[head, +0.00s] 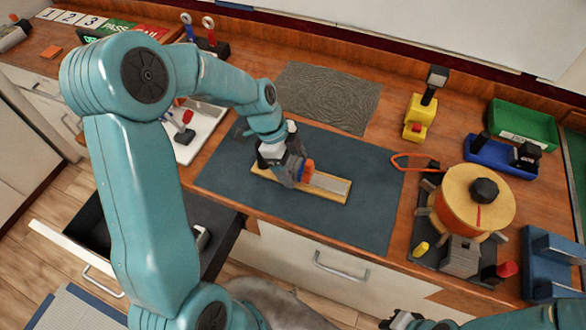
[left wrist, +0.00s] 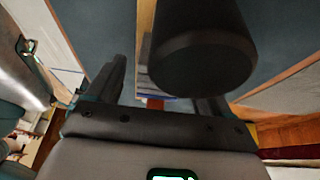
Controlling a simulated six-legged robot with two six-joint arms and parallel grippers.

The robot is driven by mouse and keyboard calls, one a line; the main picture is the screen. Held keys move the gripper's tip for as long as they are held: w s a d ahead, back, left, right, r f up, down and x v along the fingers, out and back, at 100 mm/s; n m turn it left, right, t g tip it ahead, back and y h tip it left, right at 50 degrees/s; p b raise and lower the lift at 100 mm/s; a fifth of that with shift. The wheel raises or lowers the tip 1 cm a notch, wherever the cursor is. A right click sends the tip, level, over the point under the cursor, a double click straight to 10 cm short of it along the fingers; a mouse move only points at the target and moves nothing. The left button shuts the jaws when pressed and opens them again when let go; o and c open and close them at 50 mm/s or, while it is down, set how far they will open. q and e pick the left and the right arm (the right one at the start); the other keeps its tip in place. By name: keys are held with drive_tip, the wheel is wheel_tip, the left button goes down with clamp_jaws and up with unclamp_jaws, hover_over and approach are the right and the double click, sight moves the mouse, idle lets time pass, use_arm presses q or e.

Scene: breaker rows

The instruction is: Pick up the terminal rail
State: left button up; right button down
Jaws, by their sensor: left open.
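What looks like the terminal rail (head: 330,187), a pale grey strip on a yellow wooden base, lies on the dark blue-grey mat (head: 235,180). My left gripper (head: 299,173) is over its middle-left part, jaws open, hiding some of it. An orange piece (head: 309,168) shows right beside the fingers; I cannot tell if they touch it. In the left wrist view, the open fingers (left wrist: 155,95) stand either side of a narrow strip, largely hidden by a black cylinder (left wrist: 203,50). My right gripper (head: 408,321) is only partly visible at the bottom edge; its jaws are unclear.
A yellow tool stand (head: 420,115), blue tray (head: 490,155) and green bin (head: 522,124) are behind. A white tray (head: 200,135) is at left. An open drawer (head: 90,220) juts out below. The mat's right part is clear.

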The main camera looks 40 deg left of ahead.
use_arm(q)
drive_tip(key=c, duration=1.2)
clamp_jaws()
drive_tip(key=shift+r, duration=0.1)
